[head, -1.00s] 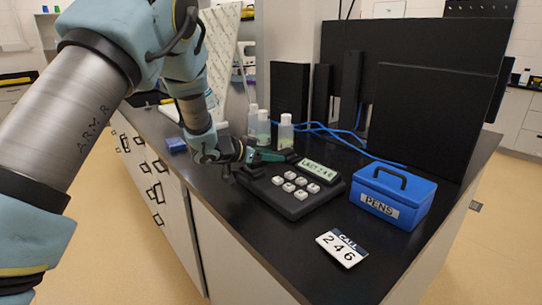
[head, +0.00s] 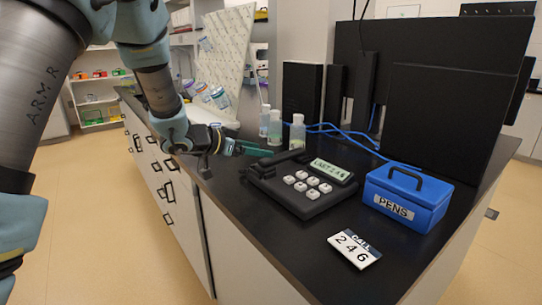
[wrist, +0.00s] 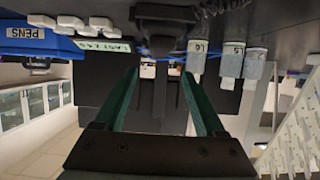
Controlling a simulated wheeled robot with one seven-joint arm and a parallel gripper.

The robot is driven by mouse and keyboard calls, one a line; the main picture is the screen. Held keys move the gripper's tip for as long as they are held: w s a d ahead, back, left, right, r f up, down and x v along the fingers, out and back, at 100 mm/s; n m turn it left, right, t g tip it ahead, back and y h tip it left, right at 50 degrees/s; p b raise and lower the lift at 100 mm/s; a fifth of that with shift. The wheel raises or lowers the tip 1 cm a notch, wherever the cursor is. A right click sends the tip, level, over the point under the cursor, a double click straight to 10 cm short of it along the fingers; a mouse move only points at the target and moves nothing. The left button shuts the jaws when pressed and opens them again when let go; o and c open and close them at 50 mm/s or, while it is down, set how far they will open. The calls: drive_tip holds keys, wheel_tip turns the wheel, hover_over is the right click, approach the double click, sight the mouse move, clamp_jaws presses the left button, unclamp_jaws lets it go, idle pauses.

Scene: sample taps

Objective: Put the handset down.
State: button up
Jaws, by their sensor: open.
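The black desk phone (head: 318,199) stands on the dark counter with several pale keys and a lit display (head: 333,171) reading LAST 246. Its black handset (head: 277,160) lies along the phone's left rear side and appears to rest on the base. My gripper (head: 258,151) is open, with teal fingers, just left of and behind the handset, and looks empty. In the wrist view, which is upside down, the handset (wrist: 160,40) shows end-on between the two spread fingers. Contact between fingers and handset cannot be made out.
Several bottles (head: 297,133) stand close behind the phone. A blue PENS box (head: 408,197) is on the right, with a CALL 246 card (head: 354,250) in front. Black monitors and blue cables fill the back. The counter's left edge runs under my gripper.

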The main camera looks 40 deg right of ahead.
drive_tip(key=w+a+n+t+y, duration=0.35)
drive_tip(key=w+a, duration=0.35)
drive_tip(key=a, duration=0.3)
drive_tip(key=w+a+n+t+y, duration=0.2)
drive_tip(key=w+a+n+t, duration=0.2)
drive_tip(key=w+a, duration=0.5)
drive_tip(key=s+a+f+n+y, duration=0.25)
drive_tip(key=a+n+y, duration=0.25)
drive_tip(key=a, duration=1.3)
drive_tip(key=s+a+f+n+g+y, duration=0.2)
drive_tip(key=s+a+n+g, duration=0.3)
drive_tip(key=s+a, duration=0.8)
drive_tip(key=s+f, duration=0.1)
drive_tip(key=s, duration=0.2)
drive_tip(key=shift+s+y, duration=0.3)
drive_tip(key=shift+y, duration=0.05)
